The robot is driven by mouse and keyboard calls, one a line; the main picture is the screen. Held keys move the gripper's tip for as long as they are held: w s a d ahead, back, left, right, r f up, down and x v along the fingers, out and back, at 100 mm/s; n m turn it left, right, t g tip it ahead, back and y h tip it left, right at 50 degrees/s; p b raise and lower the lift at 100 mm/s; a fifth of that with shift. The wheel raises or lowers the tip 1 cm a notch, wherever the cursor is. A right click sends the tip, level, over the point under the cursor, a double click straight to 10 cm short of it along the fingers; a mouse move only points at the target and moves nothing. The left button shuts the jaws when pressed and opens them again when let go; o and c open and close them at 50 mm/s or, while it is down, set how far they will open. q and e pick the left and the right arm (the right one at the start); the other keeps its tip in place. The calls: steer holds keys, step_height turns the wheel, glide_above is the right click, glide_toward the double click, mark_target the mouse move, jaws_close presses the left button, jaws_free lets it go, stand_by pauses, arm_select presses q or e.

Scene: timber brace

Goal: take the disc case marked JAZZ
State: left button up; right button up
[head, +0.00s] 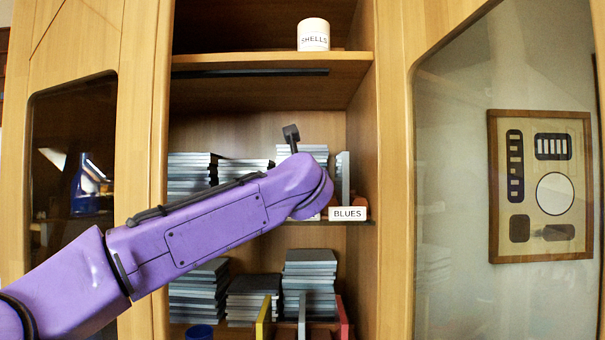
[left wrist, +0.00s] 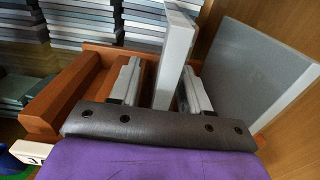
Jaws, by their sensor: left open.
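A light grey disc case (left wrist: 178,50) stands upright in a reddish-brown wooden rack (left wrist: 62,95) in the left wrist view. My open left gripper (left wrist: 161,72) has one finger on each side of this case; I cannot tell whether either touches it. No JAZZ mark is readable in either view. In the head view my purple left arm crosses the middle shelf and hides most of the rack and the gripper's fingers. A second grey case (left wrist: 252,72) stands upright to the right of the gripper, and a grey case (head: 343,178) shows above the BLUES label (head: 347,214).
Stacks of grey cases (head: 188,175) fill the back of the middle shelf, and more stacks (head: 309,277) stand on the lower shelf. A white SHELLS pot (head: 313,35) stands on the upper shelf. The cabinet's right side wall (head: 362,130) is close to the rack.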

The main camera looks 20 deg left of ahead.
arm_select(q)
steer(key=shift+s, duration=0.1)
jaws_close()
